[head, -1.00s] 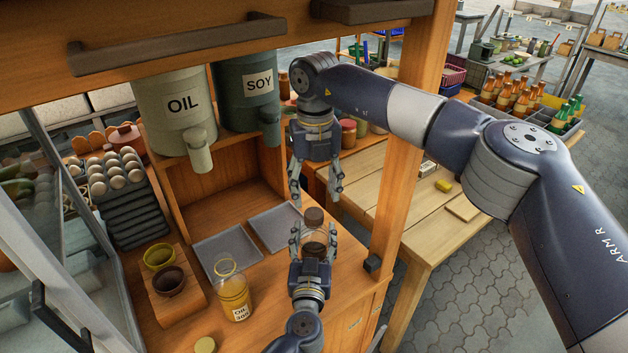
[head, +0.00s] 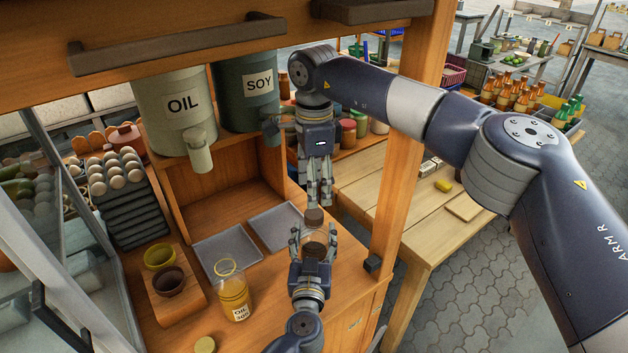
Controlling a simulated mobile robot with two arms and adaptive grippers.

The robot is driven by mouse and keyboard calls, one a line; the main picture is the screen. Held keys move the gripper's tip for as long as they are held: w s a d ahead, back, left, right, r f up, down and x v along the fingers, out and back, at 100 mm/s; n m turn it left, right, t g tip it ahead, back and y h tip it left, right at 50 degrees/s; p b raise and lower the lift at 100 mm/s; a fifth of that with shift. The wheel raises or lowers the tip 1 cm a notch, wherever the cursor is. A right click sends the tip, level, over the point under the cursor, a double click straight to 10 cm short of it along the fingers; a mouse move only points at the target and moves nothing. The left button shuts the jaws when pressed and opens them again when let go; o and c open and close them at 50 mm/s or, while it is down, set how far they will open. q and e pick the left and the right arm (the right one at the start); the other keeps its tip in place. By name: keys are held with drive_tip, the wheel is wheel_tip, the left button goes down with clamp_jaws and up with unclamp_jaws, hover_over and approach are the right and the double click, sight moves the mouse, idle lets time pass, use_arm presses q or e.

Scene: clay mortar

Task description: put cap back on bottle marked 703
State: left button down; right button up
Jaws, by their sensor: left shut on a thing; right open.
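My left gripper (head: 314,240) is shut on a clear bottle with dark contents (head: 315,236), held upright over the counter's right part. A brown cap (head: 314,215) sits at the bottle's mouth; whether it is seated or loose I cannot tell. No 703 mark shows on this bottle; the fingers cover part of it. My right gripper (head: 319,200) is open and points down, its fingertips just above or at the cap; whether they touch it is unclear. An open bottle of yellow oil (head: 234,296), with an OIL label and hard-to-read digits, stands on the counter. A yellowish cap (head: 205,345) lies near it.
Two grey trays (head: 228,253) lie behind the bottles. Two small bowls (head: 168,281) stand on a wooden block at left. OIL (head: 176,112) and SOY (head: 245,88) dispensers hang above. A wooden post (head: 396,190) stands right of the grippers.

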sight(314, 213)
drive_tip(key=n, duration=0.4)
drive_tip(key=shift+r+n, duration=0.15)
drive_tip(key=shift+n, duration=0.25)
drive_tip(key=n, duration=0.4)
drive_tip(key=shift+r, duration=0.1)
drive_tip(key=shift+f, duration=4.05)
drive_tip(key=c, duration=1.1)
drive_tip(key=shift+c, duration=0.2)
